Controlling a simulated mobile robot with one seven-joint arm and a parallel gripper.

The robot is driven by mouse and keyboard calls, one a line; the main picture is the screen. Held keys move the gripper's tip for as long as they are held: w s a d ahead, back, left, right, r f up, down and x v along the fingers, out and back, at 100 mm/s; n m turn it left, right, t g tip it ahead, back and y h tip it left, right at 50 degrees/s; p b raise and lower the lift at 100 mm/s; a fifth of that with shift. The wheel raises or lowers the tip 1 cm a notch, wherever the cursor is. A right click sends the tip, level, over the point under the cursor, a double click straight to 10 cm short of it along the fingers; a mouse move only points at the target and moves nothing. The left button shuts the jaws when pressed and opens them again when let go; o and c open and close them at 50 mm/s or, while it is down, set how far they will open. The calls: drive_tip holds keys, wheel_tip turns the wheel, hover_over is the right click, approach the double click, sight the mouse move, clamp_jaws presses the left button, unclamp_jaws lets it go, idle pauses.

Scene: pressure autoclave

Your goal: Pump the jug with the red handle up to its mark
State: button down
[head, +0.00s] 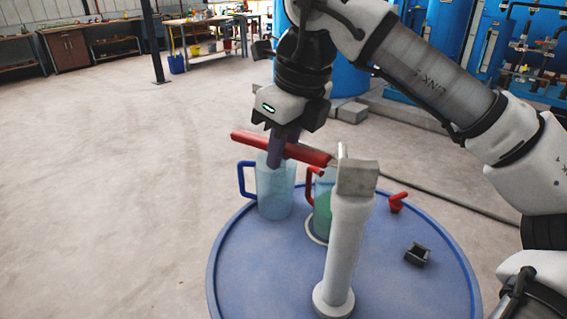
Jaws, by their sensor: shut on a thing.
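My gripper (278,155) is shut on the red pump lever (310,155), left of the pump's head. The lever slopes gently down from left to right. The white pump column (346,250) stands upright on the blue round top. The jug with the red handle (322,212) stands behind the column, which hides its right part. It holds green liquid; its mark and exact level cannot be made out. A clear jug with a blue handle (274,190) stands to its left, partly behind my gripper. Its contents look pale.
The blue round top (250,290) carries a small red funnel-like piece (397,202) and a dark small block (417,254) at right. Blue tanks (450,30) stand behind. Workbenches (205,20) line the back left. The floor at left is clear.

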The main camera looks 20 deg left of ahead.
sight(293, 146)
drive_tip(key=r+y, duration=0.1)
drive_tip(key=r+y+b, duration=0.2)
drive_tip(key=shift+d+r+t, duration=0.1)
drive_tip(key=shift+d+t, duration=0.2)
drive_tip(key=shift+t, duration=0.1)
drive_tip(key=shift+s+d+r+t+y+b, duration=0.1)
drive_tip(key=shift+d+r+t+y+b, duration=0.15)
drive_tip(key=shift+r+y+b, duration=0.4)
drive_tip(key=shift+s+d+r+t+y+b, duration=0.15)
drive_tip(key=shift+d+r+y+b, duration=0.15)
drive_tip(key=shift+r+y, duration=0.55)
drive_tip(key=c, duration=1.3)
unclamp_jaws()
drive_tip(key=v, duration=1.4)
drive_tip(key=shift+f, duration=0.1)
